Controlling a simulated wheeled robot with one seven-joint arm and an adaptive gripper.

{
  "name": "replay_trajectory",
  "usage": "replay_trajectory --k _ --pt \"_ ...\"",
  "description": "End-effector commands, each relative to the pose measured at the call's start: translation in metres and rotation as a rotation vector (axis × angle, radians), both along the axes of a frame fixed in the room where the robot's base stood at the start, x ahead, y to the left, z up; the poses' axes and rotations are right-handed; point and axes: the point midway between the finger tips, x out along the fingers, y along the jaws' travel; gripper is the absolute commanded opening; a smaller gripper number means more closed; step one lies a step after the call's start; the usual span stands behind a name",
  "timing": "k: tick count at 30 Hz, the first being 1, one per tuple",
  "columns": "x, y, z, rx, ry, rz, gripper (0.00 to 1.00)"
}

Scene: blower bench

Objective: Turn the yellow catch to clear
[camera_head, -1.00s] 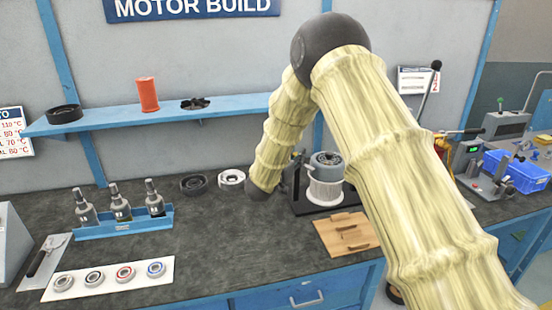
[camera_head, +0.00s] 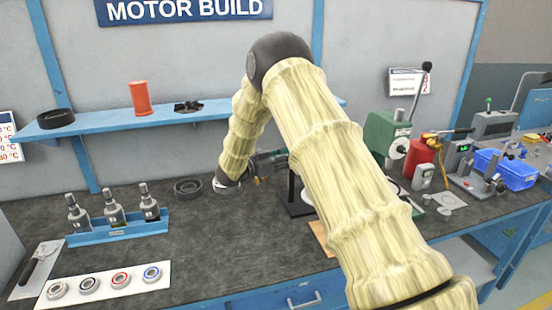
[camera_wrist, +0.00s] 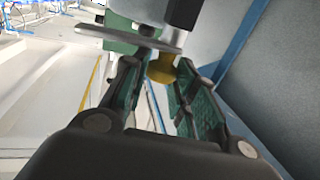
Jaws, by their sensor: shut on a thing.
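The yellow catch (camera_wrist: 162,72) shows in the wrist view as a small yellow, rounded piece below a grey metal plate and a dark post. My gripper (camera_wrist: 158,82) has its green-padded fingers on either side of it, near the fingertips, and is shut on it. The exact contact is hard to see. In the head view my gripper (camera_head: 273,163) is small and partly hidden behind my arm, at the back of the bench. The catch cannot be made out clearly there.
A green press (camera_head: 385,140) stands right of my arm, with a red device (camera_head: 420,155) and a blue bin (camera_head: 515,172) farther right.

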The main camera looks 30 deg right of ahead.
Motion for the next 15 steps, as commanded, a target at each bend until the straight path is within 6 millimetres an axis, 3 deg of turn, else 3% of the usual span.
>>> replay_trajectory --k 11,12,15 --pt "-0.0008 -0.0030 0.0020 -0.003 -0.002 -0.007 0.00" --pt "-0.0007 -0.0029 0.0020 -0.003 -0.002 -0.007 0.31" --pt "-0.0005 -0.0023 0.0017 -0.002 -0.002 -0.006 0.50"
